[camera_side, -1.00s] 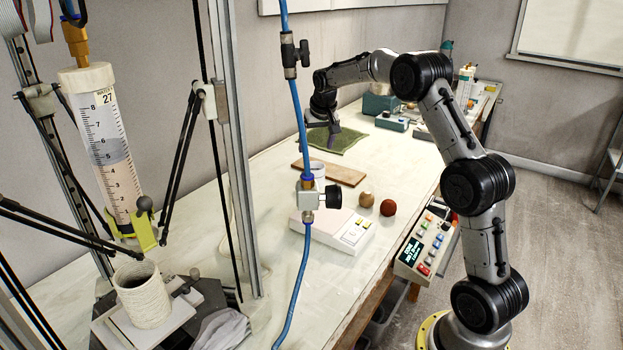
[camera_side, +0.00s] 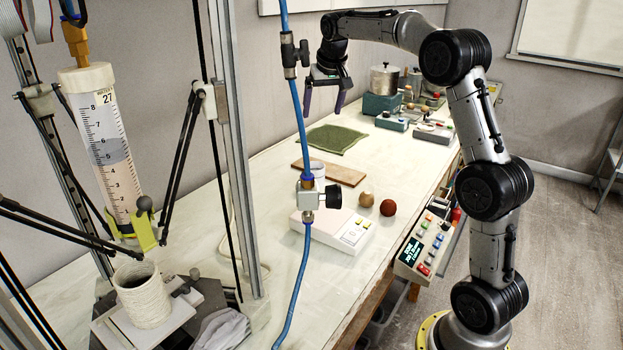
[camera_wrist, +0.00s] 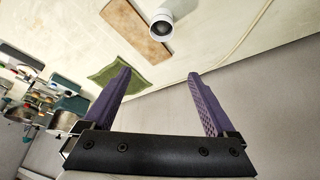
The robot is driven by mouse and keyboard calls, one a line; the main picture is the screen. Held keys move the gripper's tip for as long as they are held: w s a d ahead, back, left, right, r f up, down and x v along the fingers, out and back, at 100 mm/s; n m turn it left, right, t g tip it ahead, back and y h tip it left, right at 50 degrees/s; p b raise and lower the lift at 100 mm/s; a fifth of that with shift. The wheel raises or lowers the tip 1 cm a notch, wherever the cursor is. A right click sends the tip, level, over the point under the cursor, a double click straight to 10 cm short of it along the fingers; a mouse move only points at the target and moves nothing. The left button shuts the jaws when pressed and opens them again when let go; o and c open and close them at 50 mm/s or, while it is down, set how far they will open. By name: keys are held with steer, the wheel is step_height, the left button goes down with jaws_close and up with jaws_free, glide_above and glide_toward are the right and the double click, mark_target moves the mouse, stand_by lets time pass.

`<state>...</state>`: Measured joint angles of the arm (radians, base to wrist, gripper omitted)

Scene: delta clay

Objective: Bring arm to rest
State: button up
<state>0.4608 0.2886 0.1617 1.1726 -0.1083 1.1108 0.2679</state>
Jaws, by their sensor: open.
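My gripper (camera_side: 325,98) is open and empty, raised well above the back part of the bench in the side view. Its two purple fingers point down and stand apart. In the wrist view my gripper (camera_wrist: 165,90) also shows wide apart with nothing between the fingers. Below it the green cloth (camera_side: 336,139) lies flat on the bench, apart from the fingers. The cloth also shows in the wrist view (camera_wrist: 103,80), partly behind the left finger.
A wooden board (camera_side: 330,173) with a white cup (camera_side: 317,168) by it, a white scale (camera_side: 338,232), a tan ball (camera_side: 366,199) and a red-brown ball (camera_side: 388,208) stand on the bench (camera_side: 270,190). A metal pot (camera_side: 384,78) and small boxes crowd the back. A blue hose (camera_side: 297,110) hangs in front.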

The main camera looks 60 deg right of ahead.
steer(key=s+a+r+n+t, duration=0.1)
steer(key=s+a+r+t, duration=0.1)
steer(key=a+r, duration=0.55)
steer(key=s+a+r+n, duration=0.2)
steer(key=s+a, duration=0.8)
steer(key=s+a+f+n+y, duration=0.1)
steer(key=s+a+f, duration=0.3)
steer(key=s+f, duration=0.4)
steer(key=s+a+f+n+y, duration=0.2)
steer(key=s+a+f+n, duration=0.2)
steer(key=s+f, duration=0.4)
steer(key=s, duration=0.2)
steer(key=shift+s+a+f, duration=0.15)
steer(key=shift+s+f, duration=0.2)
steer(key=shift+s, duration=0.05)
